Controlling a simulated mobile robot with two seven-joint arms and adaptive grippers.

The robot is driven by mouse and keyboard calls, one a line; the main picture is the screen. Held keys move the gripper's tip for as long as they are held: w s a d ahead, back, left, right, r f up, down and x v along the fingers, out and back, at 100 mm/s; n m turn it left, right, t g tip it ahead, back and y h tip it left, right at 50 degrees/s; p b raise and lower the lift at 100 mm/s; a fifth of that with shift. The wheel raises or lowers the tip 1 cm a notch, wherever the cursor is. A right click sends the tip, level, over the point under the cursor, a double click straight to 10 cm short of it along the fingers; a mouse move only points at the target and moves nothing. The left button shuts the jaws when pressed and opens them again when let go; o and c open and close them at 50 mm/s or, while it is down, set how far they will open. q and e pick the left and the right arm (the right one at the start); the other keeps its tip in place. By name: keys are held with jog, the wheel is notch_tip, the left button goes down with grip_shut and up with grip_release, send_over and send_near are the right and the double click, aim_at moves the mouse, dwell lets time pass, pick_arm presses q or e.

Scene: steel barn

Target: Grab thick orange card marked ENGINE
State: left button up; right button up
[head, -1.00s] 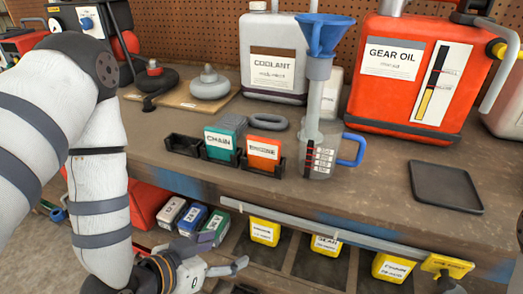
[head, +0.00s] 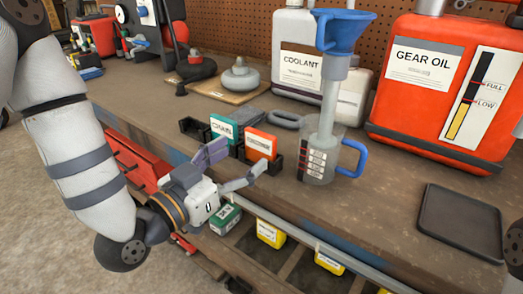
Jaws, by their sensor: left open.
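The orange card (head: 261,143) with a white label stands upright in a black slotted holder (head: 276,164) on the bench. Its label is too small to read clearly. A teal card (head: 224,130) marked CHAIN stands just left of it. My left gripper (head: 235,164) is open and empty in front of the bench edge, close to the cards on their near side. One finger is purplish and overlaps the area below the teal card; the other is grey and reaches near the holder's front. My right gripper is out of view.
A clear measuring jug (head: 322,158) with a blue funnel (head: 340,32) stands right of the holder. A grey ring (head: 286,119) lies behind it. A black tray (head: 462,222) lies at right. Yellow boxes (head: 270,233) sit on the shelf below.

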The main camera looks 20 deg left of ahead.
aim_at(258, 142)
pick_arm(q)
jog(key=x, duration=0.7)
jog(key=shift+s+d+r, duration=0.1)
jog(key=shift+d+r, duration=0.05)
jog(key=shift+s, duration=0.1)
jog(key=c, duration=0.8)
jog(key=shift+c, duration=0.2)
